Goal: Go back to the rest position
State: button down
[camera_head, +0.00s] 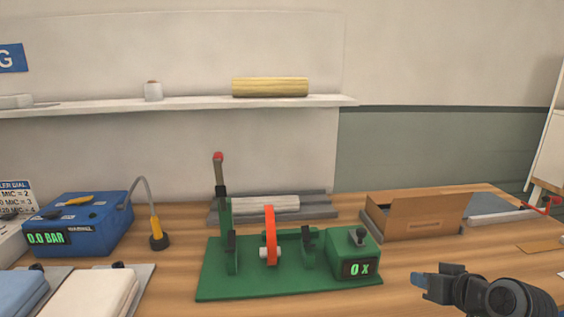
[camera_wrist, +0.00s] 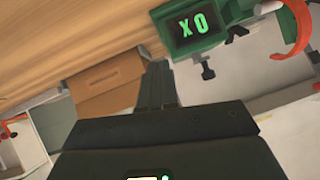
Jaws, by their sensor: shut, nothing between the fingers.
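My gripper (camera_head: 432,282) is at the lower right in the head view, in front of and to the right of a green machine. In the wrist view its dark fingers (camera_wrist: 157,85) are together with nothing between them. The green machine (camera_head: 290,285) has a red-tipped lever, an orange disc and a box reading "0 X". Its display box also shows upside down in the wrist view (camera_wrist: 197,28). My gripper is apart from it.
A cardboard box (camera_head: 417,215) stands at the back right. A blue device (camera_head: 80,222) reading "0.0 BAR" and folded pads (camera_head: 92,292) are at the left. A wall shelf (camera_head: 200,104) holds a yellow roll (camera_head: 270,87). Bare wooden table (camera_head: 430,258) lies around my gripper.

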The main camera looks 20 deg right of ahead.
jog(key=s+a+f+m+t, duration=0.1)
jog(key=s+a+f, duration=0.2)
jog(key=s+a, duration=0.55)
jog(key=s+a+f, duration=0.3)
jog(key=s+a, duration=0.3)
jog(key=a, duration=0.5)
jog(key=s+a+r+n, duration=0.1)
jog(key=s+r, duration=0.2)
jog(key=s, duration=0.4)
jog(key=s+a+r+n+t, duration=0.1)
jog(key=s+a+r+n, duration=0.1)
jog(key=s, duration=0.5)
jog(key=s+a+r+n+t+y, duration=0.1)
jog(key=s+r+n, duration=0.1)
jog(key=s+r, duration=0.3)
jog(key=s, duration=0.2)
jog(key=shift+s+a, duration=0.2)
jog(key=shift+s, duration=0.2)
